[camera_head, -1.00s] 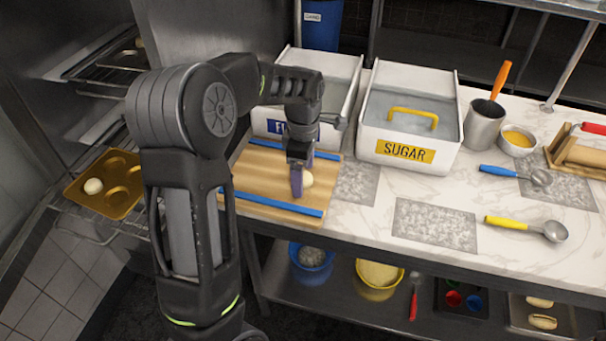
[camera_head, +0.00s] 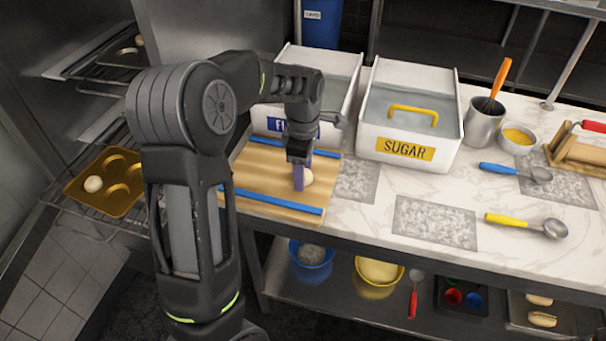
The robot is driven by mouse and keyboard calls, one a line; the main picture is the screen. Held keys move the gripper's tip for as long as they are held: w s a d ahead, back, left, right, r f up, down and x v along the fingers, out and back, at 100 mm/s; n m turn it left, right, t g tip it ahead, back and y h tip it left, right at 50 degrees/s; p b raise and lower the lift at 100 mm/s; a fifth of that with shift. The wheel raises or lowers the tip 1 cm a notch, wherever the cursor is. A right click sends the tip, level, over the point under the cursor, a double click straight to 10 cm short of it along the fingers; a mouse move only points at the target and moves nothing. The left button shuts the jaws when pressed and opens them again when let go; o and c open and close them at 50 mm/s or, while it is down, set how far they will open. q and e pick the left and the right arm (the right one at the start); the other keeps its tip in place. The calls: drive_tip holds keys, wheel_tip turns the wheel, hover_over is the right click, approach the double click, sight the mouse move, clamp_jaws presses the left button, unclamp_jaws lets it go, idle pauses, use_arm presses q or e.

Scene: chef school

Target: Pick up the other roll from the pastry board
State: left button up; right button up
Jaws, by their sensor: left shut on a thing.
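The pastry board (camera_head: 262,178) is a wooden board with blue strips along its front and back, on the left end of the marble counter. A pale dough roll (camera_head: 308,177) shows at the right part of the board, partly hidden behind a finger. My left gripper (camera_head: 301,177) points down over the board and is shut on this roll. I cannot tell whether the roll is clear of the board. Another roll (camera_head: 93,184) sits in a cup of the golden muffin tray (camera_head: 125,158) on the oven rack at left. My right gripper is out of view.
Behind the board stand the flour bin (camera_head: 268,119) and the sugar bin (camera_head: 456,120). Right of them are a metal cup (camera_head: 483,126), a yellow-filled bowl (camera_head: 517,138), and blue- and yellow-handled scoops. My left arm covers the space between rack and counter.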

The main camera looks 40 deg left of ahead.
use_arm(q)
drive_tip(key=c, duration=0.8)
drive_tip(key=shift+o, duration=0.2)
wheel_tip(320, 180, up, 10)
drive_tip(key=shift+b, duration=0.65)
